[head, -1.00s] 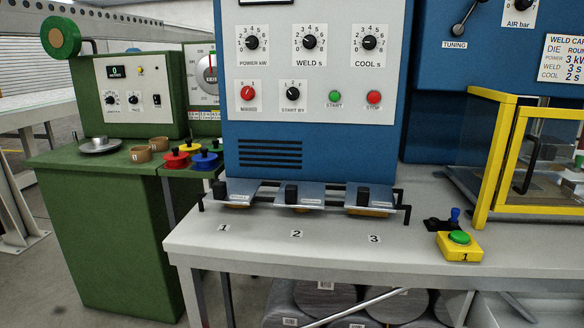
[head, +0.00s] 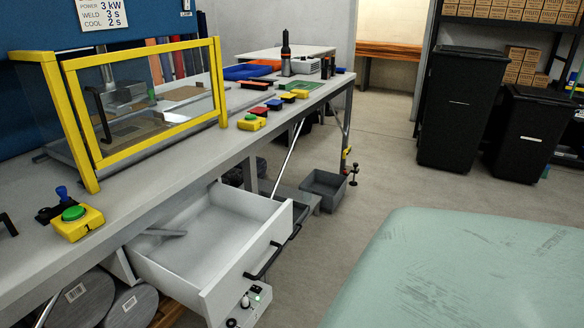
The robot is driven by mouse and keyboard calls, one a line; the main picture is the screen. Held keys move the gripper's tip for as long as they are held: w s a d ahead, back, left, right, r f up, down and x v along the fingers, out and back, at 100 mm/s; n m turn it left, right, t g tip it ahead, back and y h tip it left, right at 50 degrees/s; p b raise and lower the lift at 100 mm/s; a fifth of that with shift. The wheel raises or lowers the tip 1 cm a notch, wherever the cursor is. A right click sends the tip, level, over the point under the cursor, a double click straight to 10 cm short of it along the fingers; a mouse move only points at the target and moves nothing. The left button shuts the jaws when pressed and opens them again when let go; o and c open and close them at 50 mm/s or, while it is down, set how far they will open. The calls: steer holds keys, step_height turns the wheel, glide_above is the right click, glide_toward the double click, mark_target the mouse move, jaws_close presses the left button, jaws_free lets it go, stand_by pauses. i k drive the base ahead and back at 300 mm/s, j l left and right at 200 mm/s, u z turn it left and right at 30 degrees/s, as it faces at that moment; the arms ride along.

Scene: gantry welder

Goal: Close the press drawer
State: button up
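The drawer (head: 215,232) under the bench is pulled well out towards the front. It is white, and its front panel (head: 245,265) faces right and towards me. A black bar handle (head: 263,262) is on that front. My gripper is not in view.
The yellow-framed guard (head: 150,95) stands on the bench above. A pale green padded surface (head: 470,265) fills the lower right. Open floor (head: 350,200) lies between.

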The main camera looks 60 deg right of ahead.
mark_target(235, 235)
steer(key=z, duration=1.3)
steer(key=k+l+z, duration=0.35)
steer(key=i+l, duration=0.05)
steer(key=l, duration=0.05)
